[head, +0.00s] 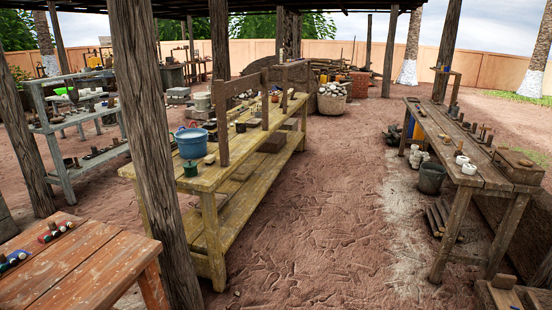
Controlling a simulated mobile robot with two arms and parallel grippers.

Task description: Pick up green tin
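A small dark green tin (190,169) stands at the near end of the long yellowish wooden workbench (221,176), in the left half of the head view. A blue bucket (191,143) stands just behind it, and a small pale tan object (209,159) sits to its right. Neither of my grippers shows in this view.
A wooden post (150,140) rises left of the bench. A reddish table (75,262) fills the lower left, and grey shelves (70,130) stand beyond. Another workbench (447,148) stands at right, with a dark bucket (432,178) beside it. Open dirt floor (320,220) lies between the benches.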

